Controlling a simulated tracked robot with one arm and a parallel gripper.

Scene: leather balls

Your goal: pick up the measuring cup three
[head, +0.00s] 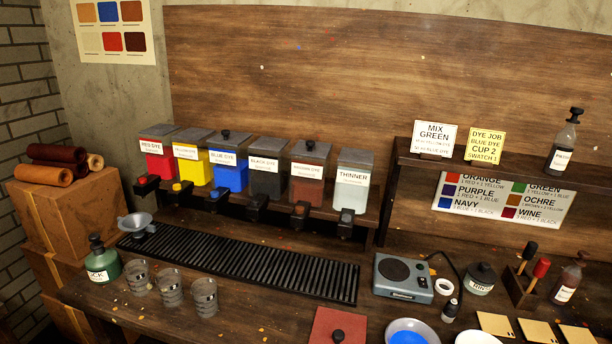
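Three clear measuring cups stand upright in a row on the workbench, at the lower left in front of the black slatted drip tray (235,265). They are the left cup (138,277), the middle cup (170,288) and the right cup (204,298). Each has dark bands around it and looks empty. I cannot read any number on them, so I cannot tell which is cup three. My gripper is not in view, and nothing is seen touching the cups.
A green bottle (103,262) stands just left of the cups, with a grey funnel (136,224) behind. Dye dispensers, including the red one (160,160), line the shelf.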

